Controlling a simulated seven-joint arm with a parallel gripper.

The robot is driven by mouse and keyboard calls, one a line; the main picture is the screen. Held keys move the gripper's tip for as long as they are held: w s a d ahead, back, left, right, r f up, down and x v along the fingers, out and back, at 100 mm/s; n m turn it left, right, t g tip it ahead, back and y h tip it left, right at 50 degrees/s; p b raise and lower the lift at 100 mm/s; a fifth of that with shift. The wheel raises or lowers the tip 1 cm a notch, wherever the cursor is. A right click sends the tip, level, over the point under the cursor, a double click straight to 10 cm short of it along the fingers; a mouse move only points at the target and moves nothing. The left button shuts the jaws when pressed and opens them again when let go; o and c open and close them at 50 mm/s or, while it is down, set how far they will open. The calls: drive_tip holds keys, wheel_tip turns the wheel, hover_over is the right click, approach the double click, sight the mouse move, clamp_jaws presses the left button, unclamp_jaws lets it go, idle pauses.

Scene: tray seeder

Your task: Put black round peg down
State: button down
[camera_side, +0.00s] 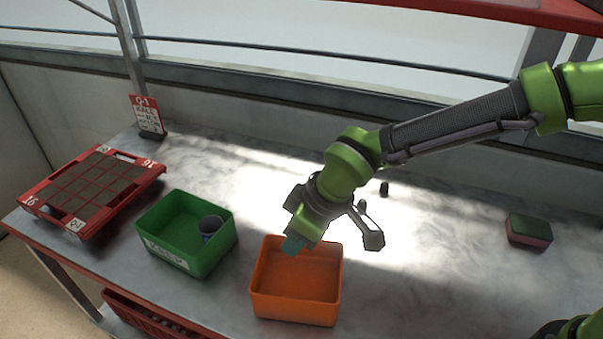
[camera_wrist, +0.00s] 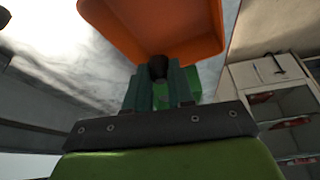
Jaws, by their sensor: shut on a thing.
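The black round peg (camera_wrist: 157,66) shows in the wrist view as a dark rounded end between my fingertips. My gripper (camera_wrist: 157,76) is shut on it. In the side view my gripper (camera_side: 293,244) points down at the back rim of the orange bin (camera_side: 296,308), with its teal fingertips overlapping that rim. The held peg is not distinguishable there. The orange bin also fills the top of the wrist view (camera_wrist: 150,25), and its inside looks empty. I cannot tell how high the peg is above the bin.
A green bin (camera_side: 185,255) with a grey cup (camera_side: 210,226) stands left of the orange one. A red seed tray (camera_side: 100,190) and a sign (camera_side: 147,116) are farther left. Small dark pieces (camera_side: 384,188) lie behind my gripper. A green-and-red block (camera_side: 529,231) sits right.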

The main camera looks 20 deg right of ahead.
sight(292, 273)
wheel_tip(292, 273, down, 8)
drive_tip(key=shift+f, duration=0.1)
idle(0.4)
drive_tip(key=c, duration=1)
unclamp_jaws()
drive_tip(key=shift+f, duration=0.1)
